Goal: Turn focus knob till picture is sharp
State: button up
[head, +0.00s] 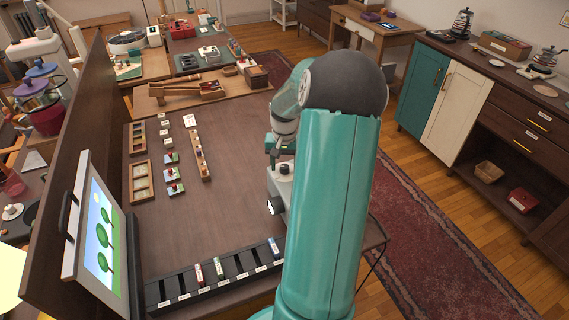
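A white projector (277,186) stands on the dark table, partly hidden behind my arm. Its lens (271,207) faces left toward the screen. A dark round knob (284,168) shows on its top; I cannot tell for sure whether it is the focus knob. The screen (101,232) shows green trees, a pale sun and blue sky; at this size the picture looks fairly clear, but fine sharpness cannot be judged. My gripper (276,150) is at the projector's far upper side, largely hidden by my arm. Its fingers and any contact with a knob cannot be made out.
Wooden trays (140,180) and small blocks lie left of centre. A tall dark panel (75,130) stands at the left. Bare tabletop (225,225) lies between screen and projector.

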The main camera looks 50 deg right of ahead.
aim_at(284, 166)
notch_tip(284, 166, up, 14)
dwell(0.6)
jog(key=shift+f, duration=0.1)
jog(key=w+a+r+n+t+h, duration=0.1)
jog(key=w+a+r+n, duration=0.2)
jog(key=a, duration=0.8)
jog(key=a+r+n+t+h, duration=0.15)
jog(key=a+r, duration=0.25)
jog(key=a, duration=0.6)
jog(key=s+a+n+t+y, duration=0.1)
jog(key=s+a+n, duration=0.2)
jog(key=a, duration=0.7)
jog(key=s+a+n+t+y, duration=0.1)
jog(key=s+a+n+t, duration=0.1)
jog(key=s+a+n, duration=0.2)
jog(key=s+a, duration=0.3)
jog(key=a, duration=0.3)
jog(key=shift+s+a, duration=0.15)
jog(key=shift+a, duration=0.05)
jog(key=shift+f+y, duration=0.1)
jog(key=shift+y, duration=0.15)
